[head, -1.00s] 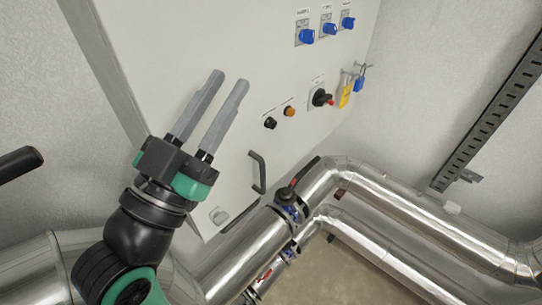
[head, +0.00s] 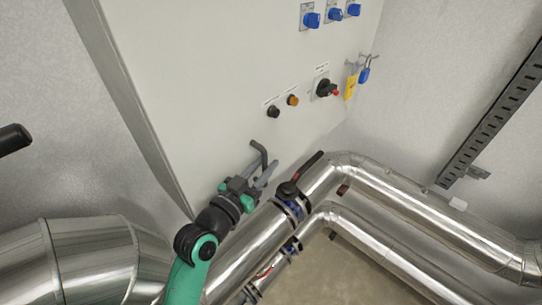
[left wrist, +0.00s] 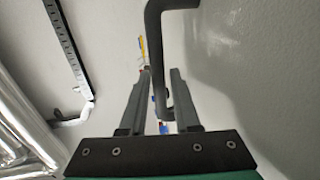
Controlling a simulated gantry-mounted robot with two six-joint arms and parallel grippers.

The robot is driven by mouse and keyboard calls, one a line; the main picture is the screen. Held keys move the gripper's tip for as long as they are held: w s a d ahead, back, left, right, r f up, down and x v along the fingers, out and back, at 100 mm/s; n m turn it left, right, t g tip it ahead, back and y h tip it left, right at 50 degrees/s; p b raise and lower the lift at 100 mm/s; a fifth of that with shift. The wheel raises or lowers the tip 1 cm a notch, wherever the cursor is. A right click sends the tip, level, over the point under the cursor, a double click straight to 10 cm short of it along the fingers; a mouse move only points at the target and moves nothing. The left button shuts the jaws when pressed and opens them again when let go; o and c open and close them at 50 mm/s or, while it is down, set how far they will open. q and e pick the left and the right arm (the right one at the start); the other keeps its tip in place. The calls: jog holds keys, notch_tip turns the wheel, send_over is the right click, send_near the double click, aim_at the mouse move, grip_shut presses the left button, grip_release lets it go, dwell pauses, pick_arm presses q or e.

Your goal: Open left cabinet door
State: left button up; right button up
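The pale cabinet front (head: 190,75) fills the upper middle of the head view and looks closed. Its dark bar handle (head: 260,152) is near the lower edge, partly covered by my left gripper (head: 265,168). My left gripper is open at the handle. In the left wrist view, the handle (left wrist: 155,45) runs down between the two grey fingers of the left gripper (left wrist: 161,75), with a gap at its right side. It lies close to the left finger; contact cannot be told. My right gripper is not in view.
Blue switches (head: 333,15), two push buttons (head: 283,106), a red-black rotary switch (head: 326,88) and padlocks (head: 357,80) sit on the cabinet. Shiny pipes (head: 400,195) with a valve (head: 290,195) run close below the handle. A perforated rail (head: 490,105) is on the right wall.

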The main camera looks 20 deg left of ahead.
pick_arm(q)
jog(key=shift+x, duration=1.55)
grip_shut()
